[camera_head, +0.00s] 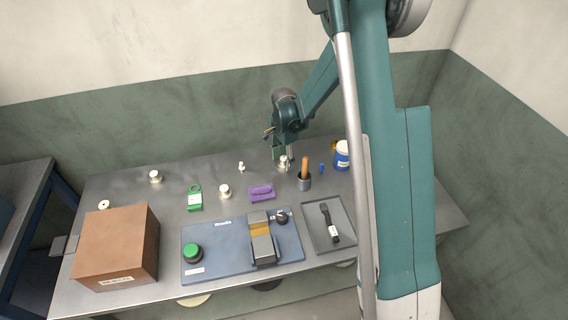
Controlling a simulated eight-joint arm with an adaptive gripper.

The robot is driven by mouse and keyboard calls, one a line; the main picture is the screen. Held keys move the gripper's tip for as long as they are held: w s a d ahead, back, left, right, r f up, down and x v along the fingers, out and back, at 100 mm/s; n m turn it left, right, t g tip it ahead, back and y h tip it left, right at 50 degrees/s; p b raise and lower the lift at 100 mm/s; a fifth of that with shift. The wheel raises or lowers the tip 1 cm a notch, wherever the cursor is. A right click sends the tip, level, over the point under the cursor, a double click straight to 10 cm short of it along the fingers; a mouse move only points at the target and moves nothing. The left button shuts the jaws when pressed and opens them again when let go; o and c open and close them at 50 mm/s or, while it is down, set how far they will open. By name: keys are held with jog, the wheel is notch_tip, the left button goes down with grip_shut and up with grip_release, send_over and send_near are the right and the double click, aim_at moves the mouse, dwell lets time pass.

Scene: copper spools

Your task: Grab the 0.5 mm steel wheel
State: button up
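Several small silver-and-white wheels stand on the grey table: one at the back left (155,177), one near the middle (224,192), and one (283,166) directly below my gripper (287,158). Any size labels are too small to read, so I cannot tell which is the 0.5 mm steel wheel. My gripper points down at the back of the table. Its fingertips are at or just above the wheel there. I cannot tell whether they touch it or how far they are spread.
Near my gripper are a pot with a wooden handle (304,180), a small blue item (321,169) and a blue-and-white jar (342,155). A purple item (262,192), green tag (195,198), blue device (215,237), brown box (117,245) and grey tray (346,244) stand further forward.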

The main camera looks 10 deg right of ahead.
aim_at(284, 158)
jog(key=c, duration=0.5)
jog(key=shift+r, duration=0.15)
jog(key=shift+r+p, duration=0.85)
jog(key=shift+r, duration=4.05)
